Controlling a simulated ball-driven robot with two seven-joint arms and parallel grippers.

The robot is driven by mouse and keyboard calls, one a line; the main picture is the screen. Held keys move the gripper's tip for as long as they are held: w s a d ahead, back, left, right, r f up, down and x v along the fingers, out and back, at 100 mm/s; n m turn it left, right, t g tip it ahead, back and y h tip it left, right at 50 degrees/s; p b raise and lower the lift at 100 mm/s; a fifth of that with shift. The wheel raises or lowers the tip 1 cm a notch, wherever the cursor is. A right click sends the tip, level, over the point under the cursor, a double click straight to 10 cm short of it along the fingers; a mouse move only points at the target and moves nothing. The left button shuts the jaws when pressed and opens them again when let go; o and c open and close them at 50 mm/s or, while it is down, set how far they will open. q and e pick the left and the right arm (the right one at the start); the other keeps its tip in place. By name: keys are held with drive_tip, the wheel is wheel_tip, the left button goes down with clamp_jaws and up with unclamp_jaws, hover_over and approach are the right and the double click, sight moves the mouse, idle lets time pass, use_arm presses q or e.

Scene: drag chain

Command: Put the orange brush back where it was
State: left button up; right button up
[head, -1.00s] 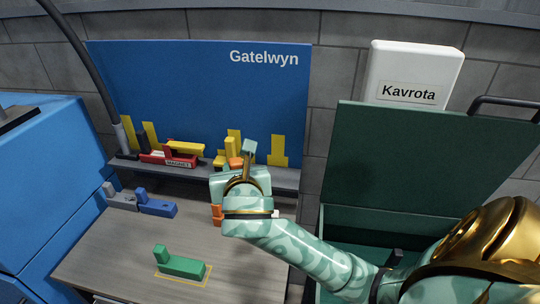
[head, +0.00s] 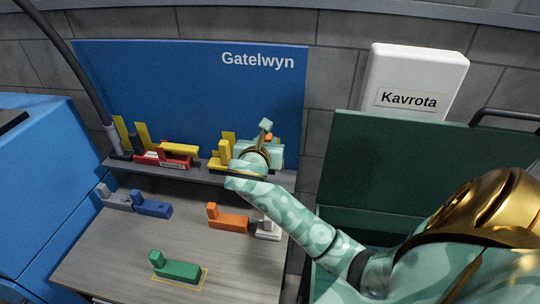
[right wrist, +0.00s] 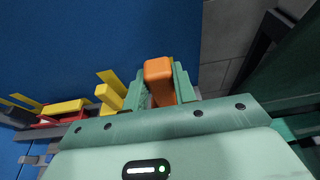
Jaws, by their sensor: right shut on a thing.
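My right gripper (head: 267,143) is at the right part of the grey back shelf (head: 205,176), in front of the blue board. In the right wrist view its fingers (right wrist: 160,92) are shut on an orange piece, which I take to be the orange brush (right wrist: 158,71). Only its orange end shows between the fingers; the rest is hidden. Another orange block with an upright knob (head: 228,219) lies on the table. My left gripper is not in view.
Yellow pieces (head: 221,158) stand on the shelf just left of the gripper; a red magnet block (head: 163,160) is farther left. Grey and blue blocks (head: 152,207), a white piece (head: 268,230) and a green block (head: 175,268) in a yellow outline are on the table.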

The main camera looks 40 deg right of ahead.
drive_tip(key=w+d+f+b, duration=0.1)
drive_tip(key=w+d+f, duration=0.1)
drive_tip(key=f, duration=0.3)
drive_tip(key=w+d+f+b, duration=0.1)
drive_tip(key=w+d+f, duration=0.1)
drive_tip(key=f, duration=0.3)
drive_tip(key=shift+w+d, duration=0.35)
drive_tip(key=shift+d, duration=0.45)
drive_tip(key=shift+f, duration=0.15)
drive_tip(key=o, duration=1)
drive_tip(key=p+v, duration=0.1)
drive_tip(key=v, duration=1.1)
drive_tip(key=shift+r, duration=0.25)
